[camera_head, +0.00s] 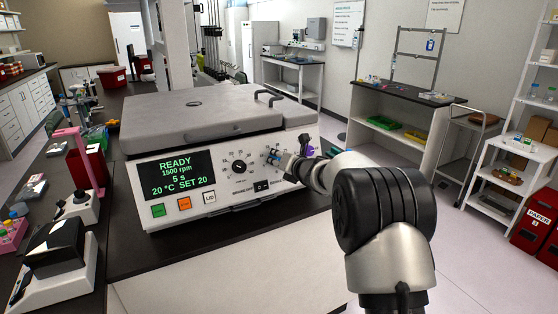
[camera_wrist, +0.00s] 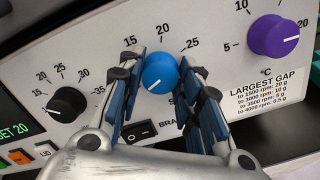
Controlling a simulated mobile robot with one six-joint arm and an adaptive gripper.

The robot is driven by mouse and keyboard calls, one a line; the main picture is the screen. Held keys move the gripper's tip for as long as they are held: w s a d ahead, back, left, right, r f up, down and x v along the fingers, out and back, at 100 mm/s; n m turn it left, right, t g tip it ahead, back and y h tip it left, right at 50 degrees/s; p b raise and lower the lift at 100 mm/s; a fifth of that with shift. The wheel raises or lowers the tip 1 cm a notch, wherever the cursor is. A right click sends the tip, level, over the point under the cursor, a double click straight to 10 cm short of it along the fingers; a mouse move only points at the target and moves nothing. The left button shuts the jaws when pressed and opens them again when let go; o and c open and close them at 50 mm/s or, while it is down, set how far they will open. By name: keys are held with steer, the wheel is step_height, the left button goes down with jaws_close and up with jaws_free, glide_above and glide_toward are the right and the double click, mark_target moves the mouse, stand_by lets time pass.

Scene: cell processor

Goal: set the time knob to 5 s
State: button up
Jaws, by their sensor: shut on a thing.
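The cell processor (camera_head: 218,124) stands on the dark bench with its lid down. Its display (camera_head: 176,174) reads READY, 1500 rpm, 5 s, 20 °C SET 20. In the wrist view, the blue knob (camera_wrist: 160,72) sits between the fingertips of my gripper (camera_wrist: 162,64), which is shut on it. Its white pointer line points to the lower left. The numbers 15, 20 and 25 show above it; the lower scale and most of the label are hidden by the fingers. In the head view, my gripper (camera_head: 284,161) reaches the panel from the right.
A black knob (camera_wrist: 67,103) is left of the blue one, and a purple °C knob (camera_wrist: 274,36) is close to its right. A black rocker switch (camera_wrist: 138,131) lies just below. Green, orange and LID buttons (camera_head: 209,197) are under the display.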

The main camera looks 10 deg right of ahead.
steer(key=o, duration=1.1)
steer(key=shift+c, duration=0.2)
steer(key=shift+s, duration=0.1)
steer(key=v, duration=1.2)
